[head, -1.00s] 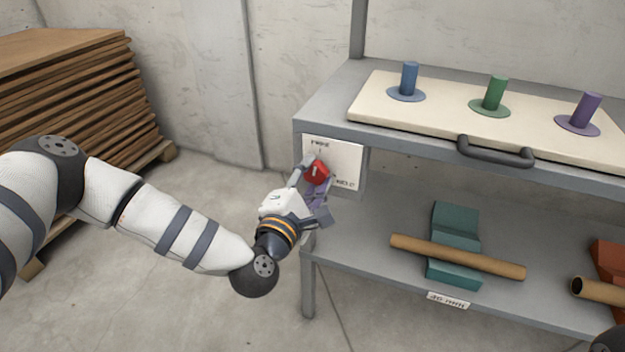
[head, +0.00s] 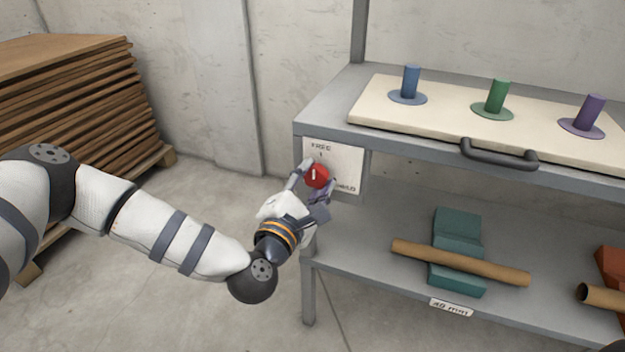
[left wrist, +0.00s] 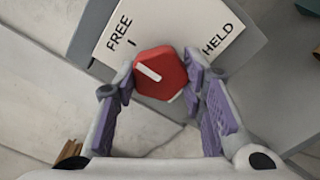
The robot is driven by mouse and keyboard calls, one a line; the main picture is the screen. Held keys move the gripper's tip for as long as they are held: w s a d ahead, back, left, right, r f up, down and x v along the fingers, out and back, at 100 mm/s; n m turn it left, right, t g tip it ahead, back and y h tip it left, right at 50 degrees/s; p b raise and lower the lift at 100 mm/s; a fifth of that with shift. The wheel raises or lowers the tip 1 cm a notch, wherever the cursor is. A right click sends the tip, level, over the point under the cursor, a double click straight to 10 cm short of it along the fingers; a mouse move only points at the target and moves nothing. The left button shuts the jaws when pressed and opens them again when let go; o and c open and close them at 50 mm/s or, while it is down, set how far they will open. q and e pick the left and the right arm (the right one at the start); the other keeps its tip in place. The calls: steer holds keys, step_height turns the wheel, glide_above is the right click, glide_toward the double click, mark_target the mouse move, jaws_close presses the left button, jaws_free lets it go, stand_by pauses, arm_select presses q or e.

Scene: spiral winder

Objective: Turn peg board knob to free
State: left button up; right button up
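The red knob (head: 317,176) sits on a white label plate (head: 345,158) at the shelf's left front corner. It also shows in the left wrist view (left wrist: 165,82), with a white pointer line on its upper left, roughly toward the FREE mark (left wrist: 120,34) and away from HELD (left wrist: 217,40). My left gripper (head: 318,175) has its fingers on either side of the knob, with the purple pads (left wrist: 194,75) against its sides. My right gripper is not in view.
The peg board (head: 435,117), with blue, green and purple pegs and a dark handle (head: 498,154), lies on the upper shelf. Below, a cardboard tube (head: 460,262) rests on a teal block (head: 457,224). Stacked boards (head: 75,110) stand at left. The floor between is clear.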

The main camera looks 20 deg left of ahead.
arm_select(q)
steer(key=o, duration=0.3)
steer(key=s, duration=1.2)
steer(key=shift+a, duration=0.2)
